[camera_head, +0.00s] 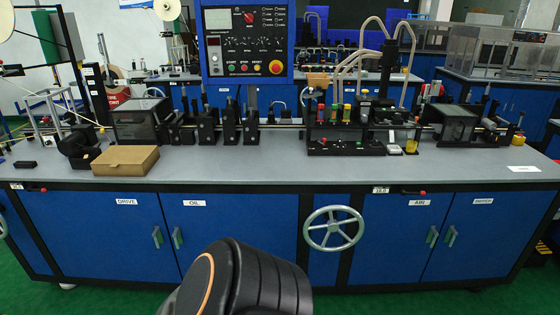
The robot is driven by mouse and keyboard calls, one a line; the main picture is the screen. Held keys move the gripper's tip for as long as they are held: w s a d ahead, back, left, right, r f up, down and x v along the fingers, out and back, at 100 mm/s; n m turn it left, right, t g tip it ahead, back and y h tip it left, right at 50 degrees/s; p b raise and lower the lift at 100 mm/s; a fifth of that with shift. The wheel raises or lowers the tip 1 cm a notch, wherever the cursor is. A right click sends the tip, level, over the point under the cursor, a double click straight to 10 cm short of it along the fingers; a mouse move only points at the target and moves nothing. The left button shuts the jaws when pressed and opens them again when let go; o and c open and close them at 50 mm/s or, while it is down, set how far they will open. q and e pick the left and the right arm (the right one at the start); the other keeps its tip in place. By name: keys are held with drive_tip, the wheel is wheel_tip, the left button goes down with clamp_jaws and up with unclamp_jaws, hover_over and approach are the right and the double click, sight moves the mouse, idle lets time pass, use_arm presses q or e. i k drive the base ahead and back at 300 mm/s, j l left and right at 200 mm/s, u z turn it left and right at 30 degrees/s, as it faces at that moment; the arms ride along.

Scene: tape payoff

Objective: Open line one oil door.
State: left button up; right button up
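The oil door (240,225) is a blue cabinet panel in the front of the near bench, left of the middle, under a white OIL label (195,203). It looks shut, flush with the panels beside it. Its green-grey handle (178,237) is near its left edge. The drive door (95,235) is to its left, also shut, with its own handle (157,237) close by. A black rounded part of my own body stands at the bottom centre and hides the oil door's lower right. Neither gripper shows in the view.
A spoked handwheel (333,229) sticks out right of the oil door. The air door (400,240) and another labelled door are further right, both shut. The grey bench top (230,172) carries machine units and a cardboard box (125,160). Green floor shows at the lower left.

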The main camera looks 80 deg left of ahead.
sight(268, 223)
drive_tip(key=u, duration=2.9)
drive_tip(key=i+j, duration=0.25)
drive_tip(key=j, duration=0.25)
drive_tip(key=i+j, duration=0.3)
drive_tip(key=j, duration=0.15)
drive_tip(key=i+j+u, duration=0.1)
drive_tip(key=i+j, duration=0.15)
drive_tip(key=j, duration=0.25)
drive_tip(key=i+j, duration=0.25)
drive_tip(key=j, duration=0.25)
